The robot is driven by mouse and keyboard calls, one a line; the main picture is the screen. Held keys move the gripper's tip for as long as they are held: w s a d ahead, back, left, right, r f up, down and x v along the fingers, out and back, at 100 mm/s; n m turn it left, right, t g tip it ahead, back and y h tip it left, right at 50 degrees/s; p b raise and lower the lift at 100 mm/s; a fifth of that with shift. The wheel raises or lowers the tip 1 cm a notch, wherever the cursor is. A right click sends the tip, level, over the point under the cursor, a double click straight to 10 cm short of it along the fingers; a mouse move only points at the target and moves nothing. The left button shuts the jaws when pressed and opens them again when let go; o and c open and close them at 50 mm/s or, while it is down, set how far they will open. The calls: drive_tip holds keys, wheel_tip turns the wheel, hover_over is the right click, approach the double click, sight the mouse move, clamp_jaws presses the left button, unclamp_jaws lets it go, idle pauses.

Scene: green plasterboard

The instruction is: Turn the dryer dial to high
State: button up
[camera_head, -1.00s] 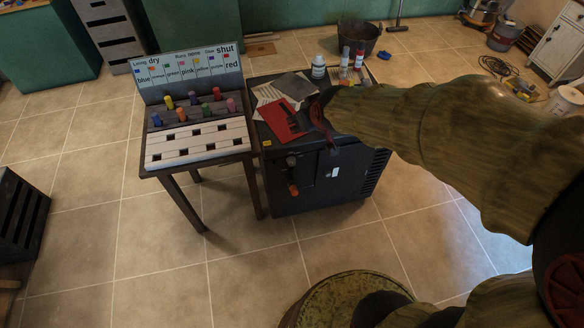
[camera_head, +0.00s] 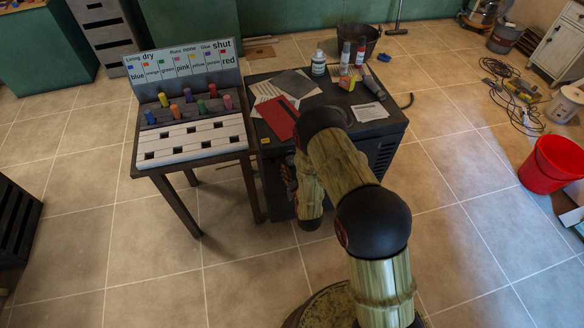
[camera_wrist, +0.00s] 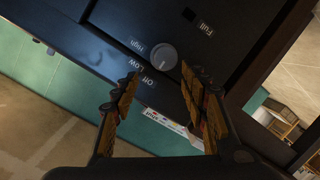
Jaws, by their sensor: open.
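The dryer is a dark cabinet (camera_head: 380,127); my arm covers most of its front in the head view. In the wrist view, a round grey dial (camera_wrist: 163,56) sits on the dark panel (camera_wrist: 115,25). The labels High, Low and Off curve around one side of the dial, and a Full label stands apart by a small dark square. I cannot tell which label the dial points to. My gripper (camera_wrist: 157,84) is open, its fingers spread with the dial near the gap between their tips. Nothing is between the fingers. Contact with the dial cannot be told.
A small table (camera_head: 138,167) with a peg board (camera_head: 195,132) stands close on the left. A red bucket (camera_head: 553,165) and cables (camera_head: 522,112) are on the floor at right. The front floor is mostly open.

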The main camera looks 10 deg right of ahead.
sight(292, 164)
drive_tip(key=s+f+n+t, duration=0.1)
drive_tip(key=s+f+t, duration=0.1)
drive_tip(key=s+f, duration=0.15)
drive_tip(key=shift+w+d+r+b, duration=0.15)
drive_tip(key=shift+w+b, duration=0.6)
drive_tip(key=shift+w, duration=0.95)
drive_tip(key=shift+w+d+r+b, duration=0.1)
drive_tip(key=shift+w+b, duration=0.65)
drive_tip(key=shift+w, duration=0.9)
drive_tip(key=shift+c, duration=0.9)
clamp_jaws()
